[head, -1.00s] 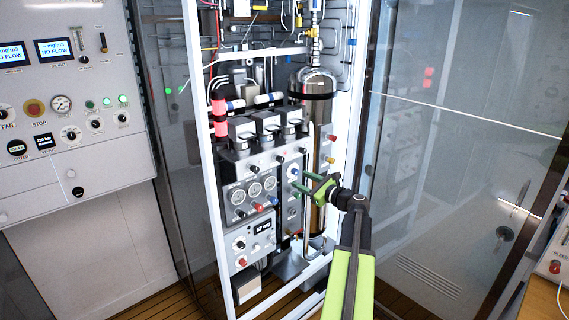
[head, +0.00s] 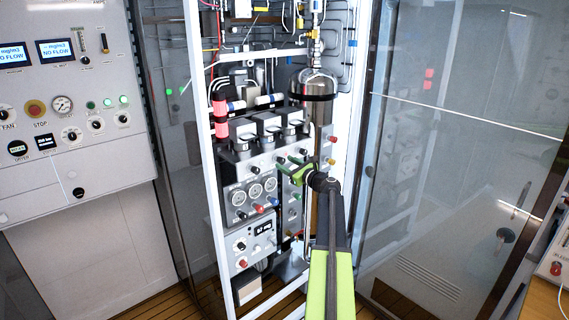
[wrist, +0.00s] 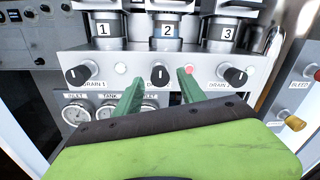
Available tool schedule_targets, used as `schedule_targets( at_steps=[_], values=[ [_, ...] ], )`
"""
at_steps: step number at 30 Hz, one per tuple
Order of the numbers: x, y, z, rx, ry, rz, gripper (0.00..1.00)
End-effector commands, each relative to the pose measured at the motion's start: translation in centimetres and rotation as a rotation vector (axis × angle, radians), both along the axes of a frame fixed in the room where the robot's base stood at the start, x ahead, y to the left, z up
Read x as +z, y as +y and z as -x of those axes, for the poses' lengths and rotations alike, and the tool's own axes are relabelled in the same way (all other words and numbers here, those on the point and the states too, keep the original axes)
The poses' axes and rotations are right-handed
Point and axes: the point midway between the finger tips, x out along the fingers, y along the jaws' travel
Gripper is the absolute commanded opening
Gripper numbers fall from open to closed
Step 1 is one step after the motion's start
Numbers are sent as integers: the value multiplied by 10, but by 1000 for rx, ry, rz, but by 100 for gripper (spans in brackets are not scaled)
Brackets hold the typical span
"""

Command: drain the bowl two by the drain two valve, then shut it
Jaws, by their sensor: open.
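In the wrist view, bowl two (wrist: 167,31) is a dark blue-grey cylinder marked 2, between bowls 1 and 3. The drain two valve (wrist: 158,75) is a black knob below it on the grey strip, its white mark about upright. Its label is mostly hidden by my fingers. My gripper (wrist: 160,79) is open, with one green finger to each side of the knob; I cannot tell whether either touches it. In the head view, my gripper (head: 279,168) is at the strip below the bowls. The level in bowl two cannot be made out.
The drain 1 knob (wrist: 78,75) and drain 3 knob (wrist: 235,76) flank the middle one. A pinkish round lamp (wrist: 190,70) is close to my right finger. Gauges (wrist: 75,112) lie below. A yellow knob (wrist: 293,123) is at right. The white cabinet frame (head: 206,180) borders the panel.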

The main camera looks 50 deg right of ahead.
Motion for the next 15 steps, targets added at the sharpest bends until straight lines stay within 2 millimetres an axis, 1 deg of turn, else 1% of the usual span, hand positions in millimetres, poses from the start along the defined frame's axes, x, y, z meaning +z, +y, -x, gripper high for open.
schedule_targets(
  at_steps=[1,5,13,14,15],
  values=[
    [0,-2,-8,1,0,0,47],
    [0,-2,-18,0,0,0,47],
    [0,-2,-19,0,0,0,47],
    [0,-2,-19,0,0,0,46],
    [0,-2,-19,0,0,0,41]
  ],
)
